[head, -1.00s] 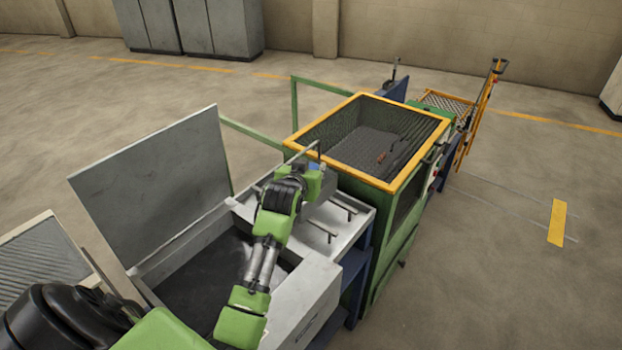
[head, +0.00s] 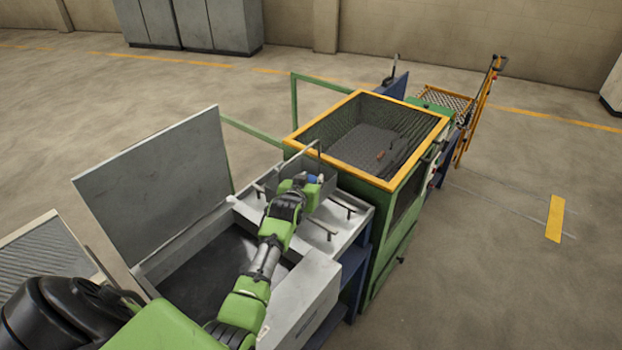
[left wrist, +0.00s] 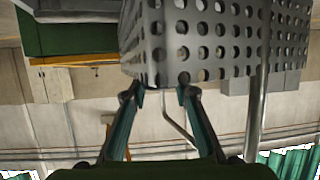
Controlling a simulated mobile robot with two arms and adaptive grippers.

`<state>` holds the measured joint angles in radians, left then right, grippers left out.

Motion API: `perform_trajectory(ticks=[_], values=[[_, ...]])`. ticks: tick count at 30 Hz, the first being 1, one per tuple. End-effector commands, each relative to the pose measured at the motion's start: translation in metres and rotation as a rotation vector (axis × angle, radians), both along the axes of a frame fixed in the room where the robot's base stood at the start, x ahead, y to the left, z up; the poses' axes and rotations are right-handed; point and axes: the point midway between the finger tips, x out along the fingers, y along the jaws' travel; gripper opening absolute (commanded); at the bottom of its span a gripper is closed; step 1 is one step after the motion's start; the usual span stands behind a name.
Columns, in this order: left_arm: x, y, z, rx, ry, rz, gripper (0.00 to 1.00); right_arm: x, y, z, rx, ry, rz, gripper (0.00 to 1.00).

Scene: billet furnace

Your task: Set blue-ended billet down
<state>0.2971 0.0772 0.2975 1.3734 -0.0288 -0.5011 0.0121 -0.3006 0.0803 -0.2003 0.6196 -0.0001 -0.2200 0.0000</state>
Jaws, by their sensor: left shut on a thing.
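My left gripper (head: 313,182) is over the far end of the grey bench beside the furnace-like green cabinet. A small blue patch (head: 312,178) at its fingers fits the end of the blue-ended billet; the rest of the billet is mostly hidden by the gripper and arm. In the left wrist view, the gripper's two fingers (left wrist: 160,95) close on something grey in front of a perforated metal wall; the billet's outline cannot be told from it. Small grey T-shaped rests (head: 343,204) stand on the bench near the gripper. My right gripper is not in view.
An open-topped green cabinet with an orange rim (head: 395,185) stands just beyond the bench. A thin bent rod (head: 318,148) rises close to the gripper. A raised grey lid (head: 150,180) stands left of the dark bin (head: 215,275).

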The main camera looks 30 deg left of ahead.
Motion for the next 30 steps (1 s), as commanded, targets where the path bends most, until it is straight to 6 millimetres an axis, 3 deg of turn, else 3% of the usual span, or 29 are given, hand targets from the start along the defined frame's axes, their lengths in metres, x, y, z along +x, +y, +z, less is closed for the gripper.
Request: perform_trajectory(ticks=[19, 20, 30], values=[[0.001, 0.0, -0.01, 0.002, -0.003, 0.0, 0.0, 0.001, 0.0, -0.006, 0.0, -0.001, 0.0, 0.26], [-0.001, -0.001, -0.014, -0.001, 0.004, -0.001, 0.33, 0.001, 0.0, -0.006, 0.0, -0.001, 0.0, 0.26], [-0.001, -0.001, -0.012, -0.002, 0.007, -0.002, 0.33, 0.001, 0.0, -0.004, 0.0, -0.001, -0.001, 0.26]])
